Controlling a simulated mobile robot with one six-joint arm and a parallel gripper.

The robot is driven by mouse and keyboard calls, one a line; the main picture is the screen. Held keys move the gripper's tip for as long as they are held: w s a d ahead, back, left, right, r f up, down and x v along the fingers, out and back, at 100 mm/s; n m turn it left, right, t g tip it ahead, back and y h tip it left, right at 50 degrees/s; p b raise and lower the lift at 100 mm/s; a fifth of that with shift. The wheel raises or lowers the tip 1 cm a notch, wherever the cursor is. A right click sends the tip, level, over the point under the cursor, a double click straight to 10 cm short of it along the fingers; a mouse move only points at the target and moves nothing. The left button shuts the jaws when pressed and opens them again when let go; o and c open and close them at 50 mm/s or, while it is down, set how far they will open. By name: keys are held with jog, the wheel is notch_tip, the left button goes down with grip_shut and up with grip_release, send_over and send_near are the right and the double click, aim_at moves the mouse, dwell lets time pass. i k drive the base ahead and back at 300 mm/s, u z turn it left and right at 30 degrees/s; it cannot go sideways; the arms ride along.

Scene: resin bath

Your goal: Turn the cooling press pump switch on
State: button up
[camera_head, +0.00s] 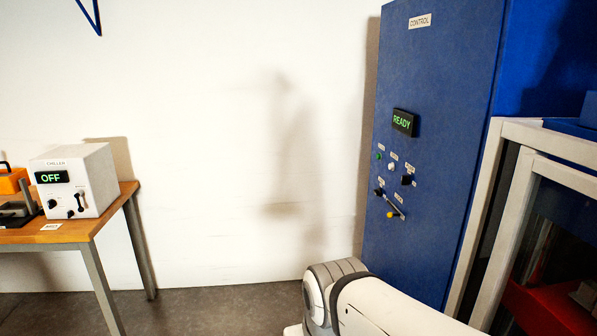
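A tall blue control cabinet (430,150) labelled CONTROL stands right of centre. Its display (403,123) reads READY in green. Below are a green button (379,156), a white button (391,167), a black switch (407,180), a black knob (379,192) and a lever with a yellow end (390,214). Their small labels are too small to read, so I cannot tell which is the pump switch. A white box (97,165) labelled CHILLER stands on a table at the left. Its display (52,177) reads OFF, with dark knobs and a lever below. My gripper is out of view.
The wooden table (75,231) also holds an orange and dark device (13,182), cut off by the left edge. A white-framed glazed enclosure (520,215) stands right of the cabinet. My arm fills the bottom centre. Floor between table and cabinet is clear.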

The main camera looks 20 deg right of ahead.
aim_at(405, 180)
jog(key=z, duration=0.15)
jog(key=i, duration=1.85)
jog(key=z, duration=0.35)
